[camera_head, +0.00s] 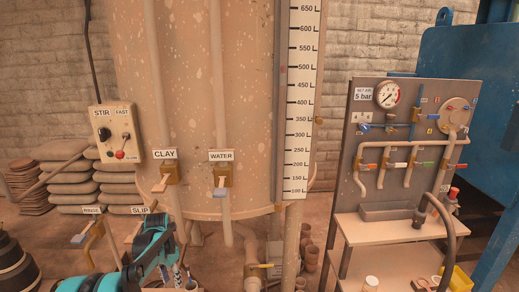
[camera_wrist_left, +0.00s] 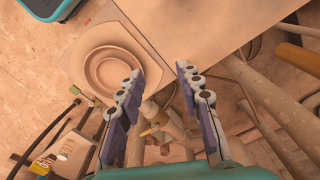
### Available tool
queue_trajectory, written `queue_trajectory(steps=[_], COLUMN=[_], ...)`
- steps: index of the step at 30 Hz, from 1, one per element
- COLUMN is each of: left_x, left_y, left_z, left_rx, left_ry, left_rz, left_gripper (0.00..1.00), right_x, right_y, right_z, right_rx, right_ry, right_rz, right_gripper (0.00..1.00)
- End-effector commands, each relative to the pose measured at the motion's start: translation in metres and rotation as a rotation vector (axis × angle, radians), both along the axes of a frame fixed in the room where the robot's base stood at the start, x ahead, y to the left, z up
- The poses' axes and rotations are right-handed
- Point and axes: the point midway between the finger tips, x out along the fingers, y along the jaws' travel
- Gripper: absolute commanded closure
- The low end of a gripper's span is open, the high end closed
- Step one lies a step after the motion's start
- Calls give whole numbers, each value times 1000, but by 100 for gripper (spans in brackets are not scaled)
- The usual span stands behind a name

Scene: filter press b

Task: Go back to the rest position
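My left gripper (camera_wrist_left: 163,108) is open in the left wrist view, its two purple-padded fingers apart with nothing held between them. Past the fingers are a pale pipe (camera_wrist_left: 172,122) and the floor, and I cannot tell how far below they are. In the head view my teal left arm comes in at the lower left, in front of the tank (camera_head: 240,120); its fingertips are hard to make out there. My right gripper is in neither view.
A control box (camera_head: 115,135) and CLAY (camera_head: 166,178) and WATER (camera_head: 221,178) valves are near the tank. A gauge panel (camera_head: 400,110) stands at right above a bench (camera_head: 385,228). The wrist view shows a ringed round dish (camera_wrist_left: 108,68) and a tan board (camera_wrist_left: 205,30).

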Motion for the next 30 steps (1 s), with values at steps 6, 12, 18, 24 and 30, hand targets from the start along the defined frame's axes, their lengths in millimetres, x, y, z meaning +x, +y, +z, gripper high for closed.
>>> queue_trajectory(steps=[6,12,18,24,30], left_x=[-9,-24,-50,-101,-168], left_y=[-8,-21,-38,-65,-93], left_z=[20,45,79,120,144], left_rx=[5,11,14,10,-17], left_ry=[-30,-70,-133,-238,-365], left_rz=[19,45,87,153,235], left_gripper=[64,64,64,64,64], right_x=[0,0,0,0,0], right_y=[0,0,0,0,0], right_z=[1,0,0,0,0], right_rx=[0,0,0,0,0], right_ry=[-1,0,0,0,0], right_rz=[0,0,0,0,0], right_gripper=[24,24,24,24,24])
